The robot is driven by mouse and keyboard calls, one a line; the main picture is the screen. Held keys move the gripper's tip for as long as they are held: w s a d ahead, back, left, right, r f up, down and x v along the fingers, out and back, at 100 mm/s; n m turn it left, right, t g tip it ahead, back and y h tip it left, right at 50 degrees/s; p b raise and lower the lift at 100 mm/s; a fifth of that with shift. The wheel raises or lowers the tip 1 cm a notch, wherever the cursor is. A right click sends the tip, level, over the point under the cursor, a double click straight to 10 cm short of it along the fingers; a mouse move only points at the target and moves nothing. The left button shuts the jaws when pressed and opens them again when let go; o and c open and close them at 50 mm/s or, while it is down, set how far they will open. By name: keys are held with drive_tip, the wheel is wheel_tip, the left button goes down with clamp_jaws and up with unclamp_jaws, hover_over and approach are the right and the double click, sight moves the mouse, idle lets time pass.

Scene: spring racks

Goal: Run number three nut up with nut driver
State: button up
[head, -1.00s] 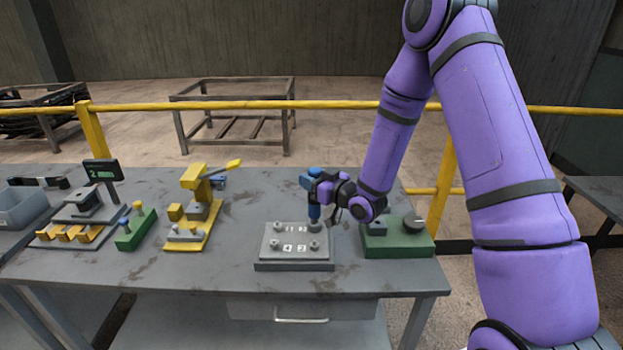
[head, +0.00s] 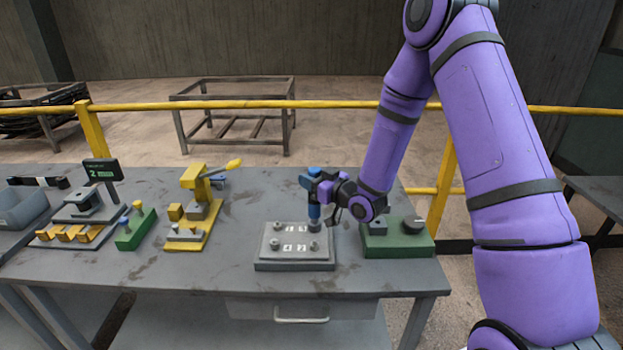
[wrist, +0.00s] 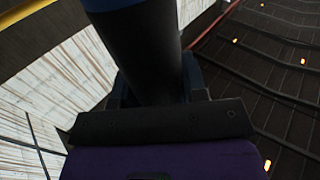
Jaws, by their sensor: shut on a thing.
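My gripper (head: 318,188) is shut on a blue nut driver (head: 314,212), which stands about upright in the head view. The driver's lower end is at the far right nut of the grey nut plate (head: 295,266). Whether its socket sits fully over that nut is too small to tell. Other nuts show on the plate: one at the far left (head: 277,226), one at the near left (head: 275,245) and one at the near right (head: 314,246). White number labels lie between them. In the wrist view the driver's dark shaft (wrist: 140,55) fills the space between my jaws.
A green box with a black knob (head: 398,246) stands just right of the plate. A yellow press (head: 195,210), a green block with knobs (head: 136,229) and a fixture with a display reading 2 (head: 102,170) stand left. The bench (head: 215,270) is clear between press and plate.

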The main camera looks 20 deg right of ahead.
drive_tip(key=shift+r, duration=3.5)
